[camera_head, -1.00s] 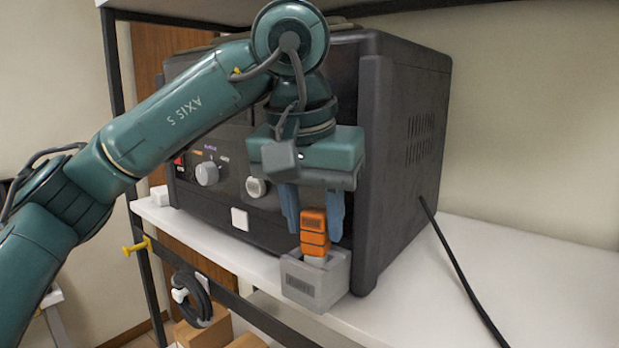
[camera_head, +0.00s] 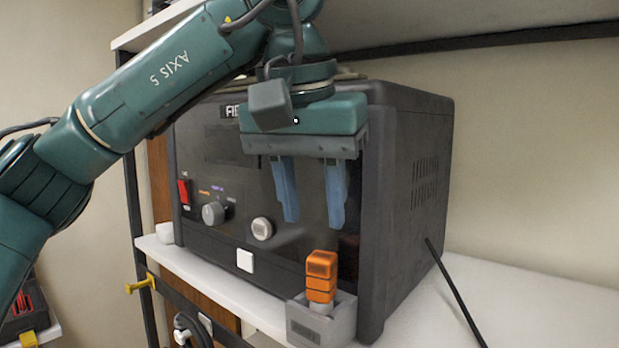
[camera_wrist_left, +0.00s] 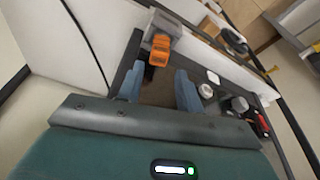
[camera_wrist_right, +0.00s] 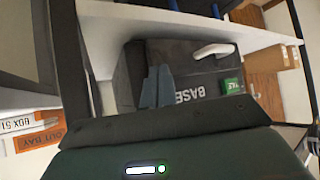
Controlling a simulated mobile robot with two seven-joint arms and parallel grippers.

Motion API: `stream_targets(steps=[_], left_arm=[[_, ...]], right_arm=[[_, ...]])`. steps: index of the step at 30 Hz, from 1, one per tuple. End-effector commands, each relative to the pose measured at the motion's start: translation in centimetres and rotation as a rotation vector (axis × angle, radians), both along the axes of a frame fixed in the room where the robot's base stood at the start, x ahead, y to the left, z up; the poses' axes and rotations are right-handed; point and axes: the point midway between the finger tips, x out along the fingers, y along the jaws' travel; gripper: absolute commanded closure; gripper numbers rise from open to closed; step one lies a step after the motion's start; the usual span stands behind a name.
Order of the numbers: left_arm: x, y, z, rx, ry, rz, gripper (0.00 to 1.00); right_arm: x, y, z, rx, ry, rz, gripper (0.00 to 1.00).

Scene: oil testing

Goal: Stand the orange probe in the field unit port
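The orange probe (camera_head: 321,276) stands upright in the grey port block (camera_head: 322,322) at the lower front right corner of the dark field unit (camera_head: 408,190). Its lower end is hidden inside the block. My left gripper (camera_head: 314,224) is open and empty, above the probe and apart from it, in front of the unit's face. The left wrist view also shows the probe (camera_wrist_left: 159,50) beyond the two blue fingers. My right gripper (camera_wrist_right: 157,88) is out of the head view; in its wrist view the blue fingers appear close together with nothing visible between them.
The unit stands on a white shelf (camera_head: 520,290), with bare room at right. A black cable (camera_head: 455,292) runs from its side. The unit's front has a red switch (camera_head: 184,192) and knobs. The right wrist view shows a dark case marked BASE (camera_wrist_right: 190,75).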

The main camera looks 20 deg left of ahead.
Motion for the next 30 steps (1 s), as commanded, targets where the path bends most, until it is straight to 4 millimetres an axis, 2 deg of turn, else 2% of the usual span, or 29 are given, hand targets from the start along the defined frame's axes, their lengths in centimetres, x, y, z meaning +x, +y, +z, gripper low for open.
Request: stream_targets(steps=[9, 30], left_arm=[[-0.6, 0.0, 2.1, 0.0, 0.0, 0.001, 0.64], [-0.6, 0.0, 2.1, 0.0, 0.0, 0.0, 0.64]], right_arm=[[0.0, 0.0, 0.0, -0.001, 0.0, 0.001, 1.0], [0.1, 0.0, 0.1, -0.001, -0.002, 0.0, 1.0]])
